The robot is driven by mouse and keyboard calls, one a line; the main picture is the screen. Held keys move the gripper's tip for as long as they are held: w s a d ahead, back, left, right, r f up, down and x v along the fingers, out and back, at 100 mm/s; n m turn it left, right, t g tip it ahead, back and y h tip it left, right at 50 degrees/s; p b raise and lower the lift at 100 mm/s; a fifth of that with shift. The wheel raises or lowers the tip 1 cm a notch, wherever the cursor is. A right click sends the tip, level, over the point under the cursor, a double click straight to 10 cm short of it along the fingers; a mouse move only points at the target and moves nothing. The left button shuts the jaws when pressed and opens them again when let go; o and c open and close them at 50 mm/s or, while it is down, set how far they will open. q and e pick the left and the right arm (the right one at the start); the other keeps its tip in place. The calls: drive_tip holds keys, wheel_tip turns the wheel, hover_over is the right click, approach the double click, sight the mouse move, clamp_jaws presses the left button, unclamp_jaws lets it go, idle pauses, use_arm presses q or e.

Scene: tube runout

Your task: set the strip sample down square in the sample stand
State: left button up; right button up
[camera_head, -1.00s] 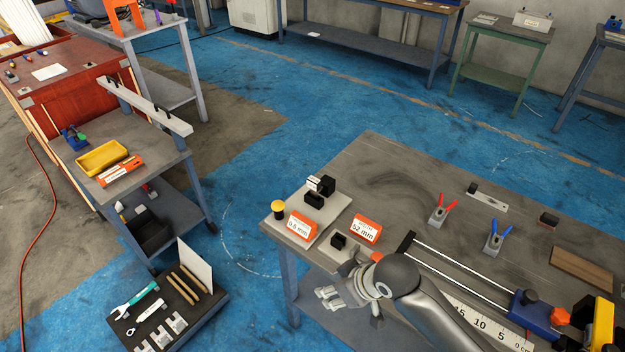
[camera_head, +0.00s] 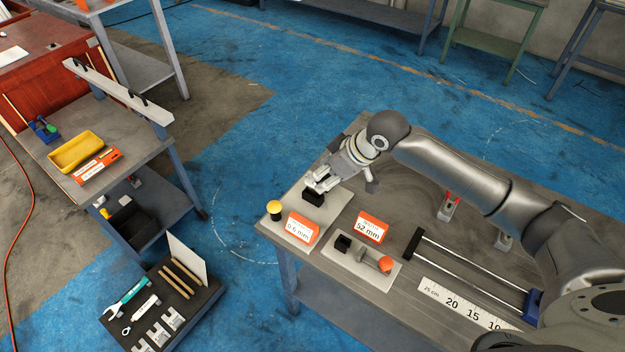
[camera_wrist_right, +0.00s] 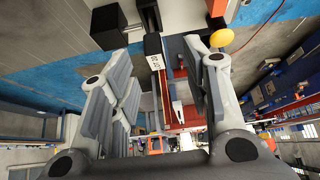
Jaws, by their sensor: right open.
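My right gripper (camera_head: 319,186) is open over the back of the grey plate with the 0.6 mm sign (camera_head: 302,229). Its fingers are close to a black block (camera_head: 313,199) and hide part of what stands there. In the right wrist view the fingers are spread wide, with a small white display (camera_wrist_right: 156,62) and a dark post (camera_wrist_right: 152,44) seen between them, and nothing is visibly gripped. I cannot make out the strip sample, nor tell for certain which fixture is the sample stand. My left gripper is not in view.
A second grey plate with a black block (camera_head: 343,243) and an orange knob (camera_head: 385,264) lies in front of the 52 mm sign (camera_head: 371,227). A yellow knob (camera_head: 274,208) stands at the table's left corner. A ruler (camera_head: 465,306) and rails (camera_head: 470,270) lie to the right.

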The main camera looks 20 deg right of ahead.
sight(313, 189)
drive_tip(key=x, duration=0.3)
drive_tip(key=p+x, duration=0.1)
drive_tip(key=x, duration=0.2)
drive_tip(key=shift+w+d, duration=0.1)
drive_tip(key=shift+w, duration=0.25)
drive_tip(key=shift+w+f, duration=0.15)
drive_tip(key=shift+f, duration=0.15)
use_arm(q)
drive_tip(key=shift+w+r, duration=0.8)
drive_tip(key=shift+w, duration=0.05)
